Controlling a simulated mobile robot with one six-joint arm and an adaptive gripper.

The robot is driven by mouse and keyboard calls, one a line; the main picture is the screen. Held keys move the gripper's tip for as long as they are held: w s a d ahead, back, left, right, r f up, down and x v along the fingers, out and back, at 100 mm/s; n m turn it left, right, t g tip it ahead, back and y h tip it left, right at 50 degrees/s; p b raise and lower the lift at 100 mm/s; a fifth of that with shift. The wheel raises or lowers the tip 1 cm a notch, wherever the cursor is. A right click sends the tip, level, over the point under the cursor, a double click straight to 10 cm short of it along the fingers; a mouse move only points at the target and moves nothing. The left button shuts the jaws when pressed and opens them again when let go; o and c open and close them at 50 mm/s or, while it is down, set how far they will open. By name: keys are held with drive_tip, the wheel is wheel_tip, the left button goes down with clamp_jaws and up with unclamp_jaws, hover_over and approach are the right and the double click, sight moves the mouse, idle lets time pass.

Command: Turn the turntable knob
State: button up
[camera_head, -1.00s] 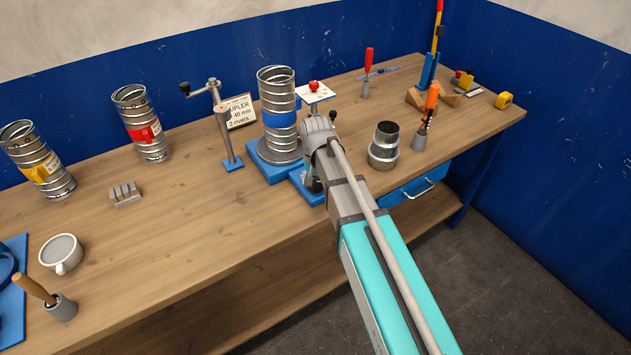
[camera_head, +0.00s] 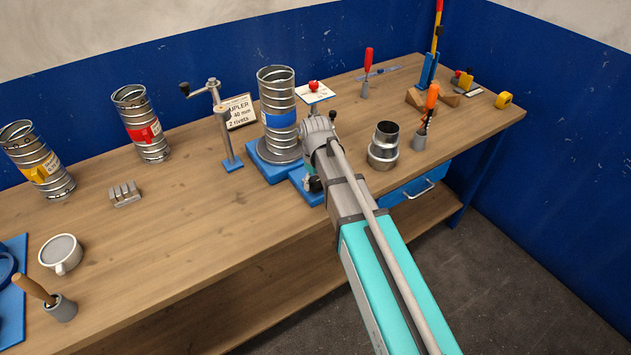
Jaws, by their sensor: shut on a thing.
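The turntable (camera_head: 262,168) is a blue base near the bench's front edge. A spiral duct (camera_head: 280,142) with a blue band stands upright on its grey disc. A lower blue block (camera_head: 307,190) extends from the base toward the front right. My gripper (camera_head: 314,183) points down over this block, mostly hidden behind my own arm. A dark part shows at its tip, where the knob would be; the knob itself cannot be made out clearly. The gripper appears closed there, low over the block.
A crank post (camera_head: 228,140) and a sign (camera_head: 239,112) stand left of the turntable. A metal coupler (camera_head: 383,148) and a tool holder (camera_head: 421,139) stand to the right.

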idle(0.5)
drive_tip(key=o, duration=1)
drive_tip(key=shift+m, duration=0.3)
